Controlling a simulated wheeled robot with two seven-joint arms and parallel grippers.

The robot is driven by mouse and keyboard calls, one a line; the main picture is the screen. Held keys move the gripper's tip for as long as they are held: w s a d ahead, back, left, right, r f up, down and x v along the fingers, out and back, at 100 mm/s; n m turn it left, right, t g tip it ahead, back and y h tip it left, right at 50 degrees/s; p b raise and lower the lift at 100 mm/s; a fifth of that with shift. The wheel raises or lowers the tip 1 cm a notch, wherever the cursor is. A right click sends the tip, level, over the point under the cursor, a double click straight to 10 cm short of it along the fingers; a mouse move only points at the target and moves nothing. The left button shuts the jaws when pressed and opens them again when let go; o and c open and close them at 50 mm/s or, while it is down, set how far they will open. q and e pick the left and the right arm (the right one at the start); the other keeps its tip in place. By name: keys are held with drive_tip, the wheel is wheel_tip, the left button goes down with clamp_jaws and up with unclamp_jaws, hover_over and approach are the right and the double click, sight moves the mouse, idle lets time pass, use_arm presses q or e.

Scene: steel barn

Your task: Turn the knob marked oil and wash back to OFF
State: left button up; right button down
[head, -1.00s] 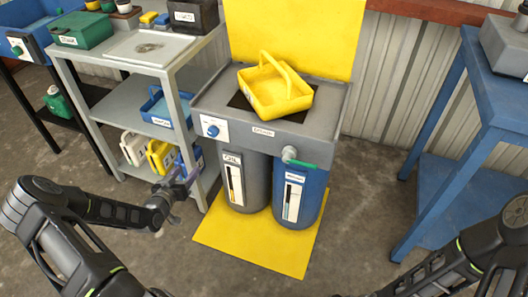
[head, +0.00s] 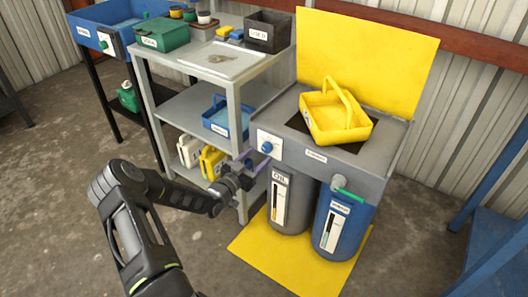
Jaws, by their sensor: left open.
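A blue round knob (head: 267,147) sits on a white panel (head: 264,138) at the left of the grey sink unit's front (head: 307,160). The panel's marks are too small to read, so I cannot tell the knob's setting. My left gripper (head: 255,163) is open and empty, its fingers pointing right, just below and left of the knob. It appears apart from the knob, though the depth gap is hard to judge. My right gripper is out of view.
A yellow basket (head: 334,115) rests on the sink unit. A grey shelf (head: 190,112) stands left, close to my left arm.

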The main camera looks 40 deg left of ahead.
sight(265, 150)
use_arm(q)
drive_tip(key=w, duration=0.4)
drive_tip(key=shift+w, duration=0.1)
drive_tip(key=shift+c, duration=0.5)
clamp_jaws()
